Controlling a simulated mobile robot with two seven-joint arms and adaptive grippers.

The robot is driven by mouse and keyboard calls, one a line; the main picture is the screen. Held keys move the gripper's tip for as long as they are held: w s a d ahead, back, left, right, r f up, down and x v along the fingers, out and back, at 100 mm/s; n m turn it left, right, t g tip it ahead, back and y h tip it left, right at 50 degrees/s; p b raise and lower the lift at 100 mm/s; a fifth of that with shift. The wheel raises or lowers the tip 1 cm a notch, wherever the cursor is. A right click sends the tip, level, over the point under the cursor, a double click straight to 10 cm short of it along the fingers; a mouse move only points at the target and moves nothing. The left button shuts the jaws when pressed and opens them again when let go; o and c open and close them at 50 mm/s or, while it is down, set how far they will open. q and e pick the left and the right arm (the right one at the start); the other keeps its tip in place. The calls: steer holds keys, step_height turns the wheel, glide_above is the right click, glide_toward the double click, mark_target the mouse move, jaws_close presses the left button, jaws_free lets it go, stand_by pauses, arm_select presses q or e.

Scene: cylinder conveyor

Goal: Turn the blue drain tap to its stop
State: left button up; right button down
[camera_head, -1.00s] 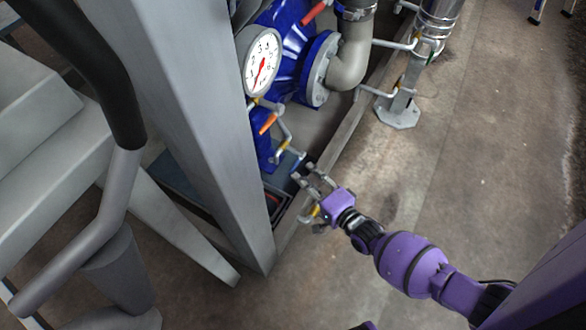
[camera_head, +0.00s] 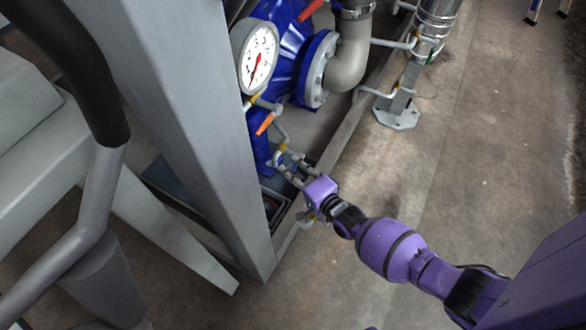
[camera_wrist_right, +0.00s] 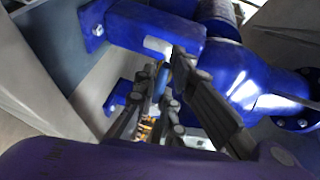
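The blue drain tap (camera_wrist_right: 162,80) shows in the right wrist view as a small blue handle between the fingertips of my right gripper (camera_wrist_right: 168,72). There the fingers are apart on either side of it, and I cannot tell whether they touch it. In the head view my right gripper (camera_head: 284,163) is at the small pipe fittings low on the blue pump, reaching in from the right. The fingers hide most of the tap there. My left gripper is not in view.
A blue pump body (camera_head: 288,48) with a white dial gauge (camera_head: 257,58) stands behind the gripper. An orange-handled valve (camera_head: 265,124) is just above it. A grey steel post (camera_head: 195,120) rises close to the left. The concrete floor (camera_head: 490,170) on the right is clear.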

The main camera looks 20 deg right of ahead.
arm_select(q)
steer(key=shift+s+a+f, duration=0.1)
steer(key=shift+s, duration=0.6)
